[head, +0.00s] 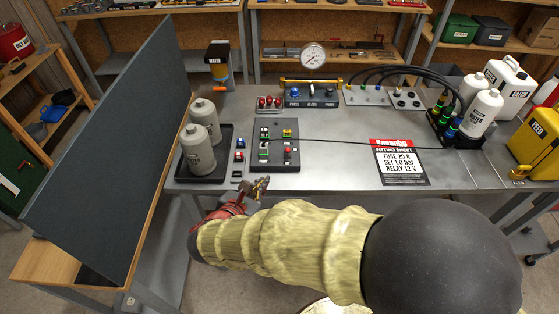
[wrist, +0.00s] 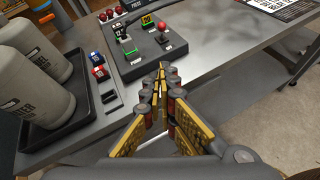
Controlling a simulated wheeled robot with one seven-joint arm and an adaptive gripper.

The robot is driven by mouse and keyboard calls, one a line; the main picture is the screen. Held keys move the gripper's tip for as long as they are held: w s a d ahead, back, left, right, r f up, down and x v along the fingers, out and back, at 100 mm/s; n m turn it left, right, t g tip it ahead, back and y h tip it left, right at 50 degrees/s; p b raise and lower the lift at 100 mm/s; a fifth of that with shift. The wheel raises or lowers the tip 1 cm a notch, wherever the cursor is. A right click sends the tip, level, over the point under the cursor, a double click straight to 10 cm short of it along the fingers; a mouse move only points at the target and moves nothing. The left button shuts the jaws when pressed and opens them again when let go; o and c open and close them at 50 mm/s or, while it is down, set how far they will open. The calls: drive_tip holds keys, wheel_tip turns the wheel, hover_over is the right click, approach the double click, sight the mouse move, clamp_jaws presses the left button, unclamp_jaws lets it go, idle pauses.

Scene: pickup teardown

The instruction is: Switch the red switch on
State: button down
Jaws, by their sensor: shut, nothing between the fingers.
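A small red switch (head: 239,157) sits on the front left of the workbench, between a black tray and a dark control panel. It also shows in the wrist view (wrist: 100,73), just in front of a blue switch (wrist: 96,57). Whether it is on or off is too small to tell. My gripper (head: 262,184) is at the bench's front edge, to the right of and nearer than the red switch, apart from it. In the wrist view my gripper (wrist: 162,70) is shut and empty, its tips below the panel.
The dark panel (head: 291,163) carries green switches, a yellow-green piece and a red-knobbed lever (wrist: 162,31). The black tray (head: 224,170) holds two grey canisters (head: 198,150). A dark upright board (head: 110,150) stands left. The bench centre is mostly clear, crossed by a thin cable.

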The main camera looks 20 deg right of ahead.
sight(287, 152)
idle(0.3)
drive_tip(key=b+x, duration=0.3)
drive_tip(key=x, duration=0.6)
drive_tip(key=shift+d+f, duration=0.15)
drive_tip(key=shift+f, duration=0.15)
drive_tip(key=w+d, duration=0.1)
drive_tip(key=w+d+b, duration=0.1)
drive_tip(key=shift+w+d+r, duration=0.1)
drive_tip(key=shift+w+r, duration=0.2)
drive_tip(key=shift+r, duration=0.1)
drive_tip(key=shift+w+d+r, duration=0.2)
drive_tip(key=shift+w+d, duration=0.1)
drive_tip(key=shift+w, duration=0.1)
drive_tip(key=shift+r, duration=0.2)
drive_tip(key=shift+r+p, duration=0.1)
drive_tip(key=shift+p, duration=0.5)
drive_tip(key=shift+w+g, duration=0.1)
drive_tip(key=shift+g, duration=0.2)
